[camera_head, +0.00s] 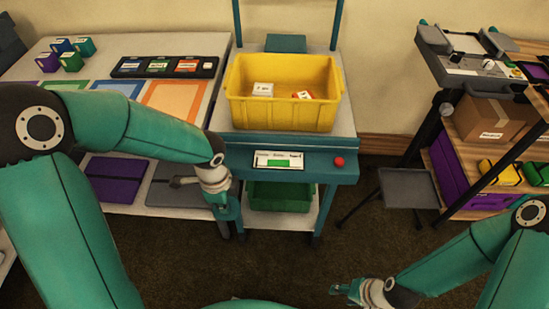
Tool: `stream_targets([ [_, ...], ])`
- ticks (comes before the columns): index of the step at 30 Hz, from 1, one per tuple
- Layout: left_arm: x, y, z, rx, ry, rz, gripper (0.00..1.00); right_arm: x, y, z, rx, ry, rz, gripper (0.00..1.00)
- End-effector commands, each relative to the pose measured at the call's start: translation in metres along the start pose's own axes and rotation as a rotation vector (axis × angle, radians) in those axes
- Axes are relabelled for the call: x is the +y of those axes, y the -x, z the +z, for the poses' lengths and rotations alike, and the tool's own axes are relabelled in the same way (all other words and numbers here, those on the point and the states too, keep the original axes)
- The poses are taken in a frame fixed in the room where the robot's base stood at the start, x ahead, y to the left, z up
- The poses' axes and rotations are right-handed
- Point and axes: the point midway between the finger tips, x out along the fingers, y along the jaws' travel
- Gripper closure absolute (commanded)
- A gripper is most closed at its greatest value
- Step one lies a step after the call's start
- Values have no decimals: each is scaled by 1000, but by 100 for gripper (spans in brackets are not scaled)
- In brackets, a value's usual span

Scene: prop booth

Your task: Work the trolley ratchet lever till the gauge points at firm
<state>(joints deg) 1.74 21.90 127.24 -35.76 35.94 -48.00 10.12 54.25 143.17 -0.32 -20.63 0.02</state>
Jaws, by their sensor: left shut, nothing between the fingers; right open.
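The teal trolley (345,145) stands in the middle and carries a yellow bin (262,112). Its gauge (279,160) is a white panel with a green bar on the front edge; the small labels are too blurred to read surely. A red knob (339,161) sits right of the gauge. My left gripper (228,210) is shut and empty, pointing down at the trolley's front left corner. My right gripper (338,289) is open over the floor at the bottom, well away from the trolley.
A table (205,45) on the left holds coloured blocks (70,57), a black label tray (165,66) and coloured mats. A green bin (280,196) sits on the trolley's lower shelf. A shelf rack with a cardboard box (490,118) stands right.

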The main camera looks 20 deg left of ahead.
Motion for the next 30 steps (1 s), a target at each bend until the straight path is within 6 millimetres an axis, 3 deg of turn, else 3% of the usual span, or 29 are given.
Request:
stream_targets([
  [3,-1,18,0,1,0,-4,100,-5,15,0,1,0,0,50],
  [21,-1,78,0,1,-1,-5,100,-23,64,0,0,0,0,50],
  [30,-1,82,0,1,-1,-4,100,-24,67,0,0,0,0,50],
])
